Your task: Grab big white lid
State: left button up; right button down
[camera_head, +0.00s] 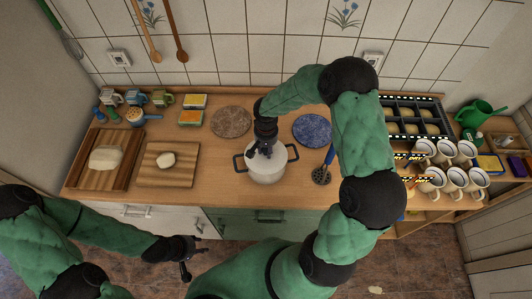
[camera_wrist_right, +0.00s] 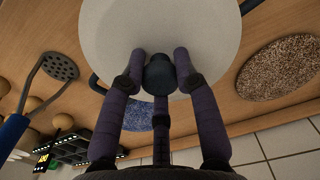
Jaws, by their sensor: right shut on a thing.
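The big white lid (camera_head: 268,161) is over the white pot (camera_head: 267,178) with dark side handles, in the middle of the counter. I cannot tell whether the lid rests on the rim or is slightly raised. In the right wrist view the lid (camera_wrist_right: 160,25) is a wide pale disc with a dark knob (camera_wrist_right: 158,78). My right gripper (camera_head: 263,149) comes down from above, its fingers (camera_wrist_right: 158,62) shut around the knob. My left gripper (camera_head: 187,257) is empty, its fingers apart, low in front of the cabinets and away from the pot.
A brown round mat (camera_head: 231,122) and a blue one (camera_head: 311,130) lie behind the pot. A slotted utensil (camera_head: 322,174) lies to its right. Cutting boards (camera_head: 148,178) stand left. White mugs (camera_head: 462,182) and a dark crate (camera_head: 440,116) crowd the right.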

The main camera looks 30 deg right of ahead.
jog(key=shift+w+r, duration=0.1)
jog(key=shift+r, duration=0.35)
notch_tip(320, 180, up, 2)
jog(key=shift+r+b, duration=0.2)
jog(key=shift+b, duration=0.15)
jog(key=w+a+r+b, duration=0.1)
jog(key=w+a+r, duration=0.1)
jog(key=a+r, duration=0.7)
jog(key=a, duration=0.5)
jog(key=shift+r, duration=0.35)
